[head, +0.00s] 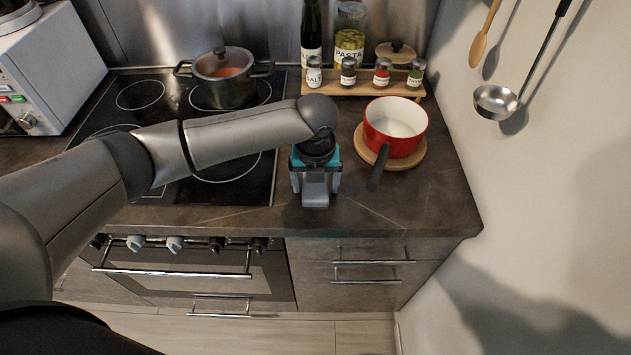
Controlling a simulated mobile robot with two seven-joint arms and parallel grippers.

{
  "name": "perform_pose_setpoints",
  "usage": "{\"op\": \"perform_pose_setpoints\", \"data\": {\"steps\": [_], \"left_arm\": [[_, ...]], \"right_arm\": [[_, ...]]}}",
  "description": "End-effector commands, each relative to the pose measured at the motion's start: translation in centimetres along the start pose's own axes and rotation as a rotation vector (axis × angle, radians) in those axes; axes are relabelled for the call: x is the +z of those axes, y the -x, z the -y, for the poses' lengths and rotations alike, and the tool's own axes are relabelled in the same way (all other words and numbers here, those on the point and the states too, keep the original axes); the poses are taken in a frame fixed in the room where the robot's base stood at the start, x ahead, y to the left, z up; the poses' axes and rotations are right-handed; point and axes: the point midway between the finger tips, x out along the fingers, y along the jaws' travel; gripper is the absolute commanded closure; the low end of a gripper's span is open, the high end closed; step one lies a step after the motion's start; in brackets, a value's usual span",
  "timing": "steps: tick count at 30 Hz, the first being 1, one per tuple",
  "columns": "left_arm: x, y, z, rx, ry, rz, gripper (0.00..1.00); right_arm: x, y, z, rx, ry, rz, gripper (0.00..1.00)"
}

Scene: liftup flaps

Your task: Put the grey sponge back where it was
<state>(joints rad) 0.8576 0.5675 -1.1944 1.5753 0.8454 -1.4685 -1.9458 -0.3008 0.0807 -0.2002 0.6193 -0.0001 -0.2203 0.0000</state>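My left gripper (315,183) points down over the front part of the counter, right of the hob and left of the red saucepan. Its fingers are apart, with a light grey block (316,190) between them. The block looks like the grey sponge, held between the fingers. The wrist hides its upper part, and I cannot tell whether its lower end touches the counter. No other sponge shows. My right gripper is not in view.
A red saucepan (396,127) sits on a round wooden board (408,161), its dark handle pointing toward the front. A grey lidded pot (225,90) stands on the hob (110,120). A spice rack (440,96) stands behind. The counter's front right (430,205) is clear.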

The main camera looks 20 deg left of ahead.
Motion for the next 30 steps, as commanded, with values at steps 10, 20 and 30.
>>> {"op": "perform_pose_setpoints", "data": {"steps": [10,20,30], "left_arm": [[0.0,0.1,0.0,0.0,0.0,0.0,0.03],[0.2,5.2,0.1,-0.003,0.0,0.004,0.03],[0.1,11.3,0.0,-0.002,0.001,0.001,0.03]], "right_arm": [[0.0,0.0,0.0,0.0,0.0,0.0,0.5],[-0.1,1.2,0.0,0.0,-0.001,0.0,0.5],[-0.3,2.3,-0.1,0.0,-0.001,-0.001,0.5]]}}
